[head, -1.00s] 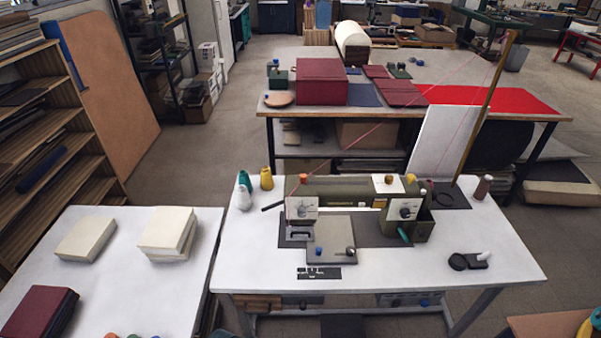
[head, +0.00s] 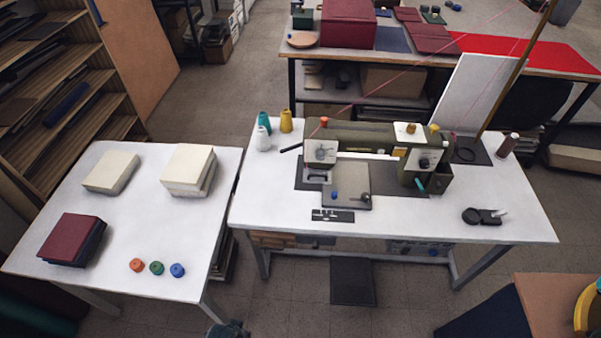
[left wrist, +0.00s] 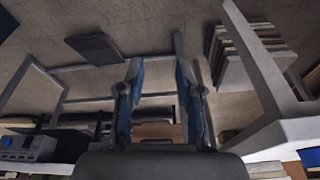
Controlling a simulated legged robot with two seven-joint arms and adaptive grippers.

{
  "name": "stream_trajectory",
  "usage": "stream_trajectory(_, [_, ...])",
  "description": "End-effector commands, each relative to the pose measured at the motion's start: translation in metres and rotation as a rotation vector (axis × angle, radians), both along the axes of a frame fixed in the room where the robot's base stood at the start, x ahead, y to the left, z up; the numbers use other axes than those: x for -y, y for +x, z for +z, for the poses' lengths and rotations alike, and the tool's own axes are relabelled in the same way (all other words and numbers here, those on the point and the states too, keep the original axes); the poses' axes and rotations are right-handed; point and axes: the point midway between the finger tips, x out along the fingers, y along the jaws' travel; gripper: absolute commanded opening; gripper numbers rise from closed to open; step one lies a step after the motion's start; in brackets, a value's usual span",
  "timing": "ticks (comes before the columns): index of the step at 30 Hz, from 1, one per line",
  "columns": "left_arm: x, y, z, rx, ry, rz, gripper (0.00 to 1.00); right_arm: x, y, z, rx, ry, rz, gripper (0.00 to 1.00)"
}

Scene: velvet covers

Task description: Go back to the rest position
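My left gripper (left wrist: 158,75) shows in the left wrist view with its two blue-padded fingers apart and nothing between them. Floor and table framework show beyond the fingers. In the head view, a small dark part at the bottom edge, below the gap between the two white tables, may be part of my left arm; I cannot tell. My right gripper is in neither view.
The left white table (head: 130,208) holds cream blocks (head: 188,168), a maroon stack (head: 72,238) and three small spools (head: 157,268). The right white table (head: 400,222) carries a green sewing machine (head: 365,138). A brown-topped table (head: 550,305) stands at lower right. Floor shows in front.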

Motion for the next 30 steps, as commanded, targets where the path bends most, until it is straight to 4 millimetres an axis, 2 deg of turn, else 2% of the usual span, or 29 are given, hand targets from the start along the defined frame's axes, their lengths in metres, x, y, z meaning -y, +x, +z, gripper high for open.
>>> stream_trajectory(1, [0.0,0.0,-0.017,-0.011,0.0,-0.001,0.35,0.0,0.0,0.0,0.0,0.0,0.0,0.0])
stream_trajectory(5, [0.001,-0.003,-0.063,-0.03,0.002,-0.005,0.35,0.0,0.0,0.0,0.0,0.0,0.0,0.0])
stream_trajectory(8, [0.001,-0.011,-0.107,-0.05,0.003,-0.008,0.35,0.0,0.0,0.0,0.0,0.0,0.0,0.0])
stream_trajectory(11, [-0.001,-0.029,-0.163,-0.075,0.005,-0.013,0.35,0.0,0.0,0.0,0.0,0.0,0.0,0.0])
stream_trajectory(12, [-0.003,-0.04,-0.186,-0.087,0.006,-0.015,0.35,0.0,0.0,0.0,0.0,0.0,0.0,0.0])
stream_trajectory(15, [-0.007,-0.07,-0.233,-0.109,0.008,-0.021,0.35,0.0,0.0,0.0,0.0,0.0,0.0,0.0])
stream_trajectory(18, [-0.011,-0.096,-0.264,-0.125,0.01,-0.025,0.35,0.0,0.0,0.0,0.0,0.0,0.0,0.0])
stream_trajectory(21, [-0.014,-0.114,-0.282,-0.133,0.011,-0.027,0.35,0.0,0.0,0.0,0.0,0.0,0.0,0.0])
stream_trajectory(24, [-0.015,-0.123,-0.289,-0.137,0.011,-0.029,0.35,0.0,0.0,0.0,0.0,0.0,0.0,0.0])
stream_trajectory(30, [-0.015,-0.124,-0.29,-0.136,0.011,-0.03,0.35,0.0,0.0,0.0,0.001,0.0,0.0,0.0])
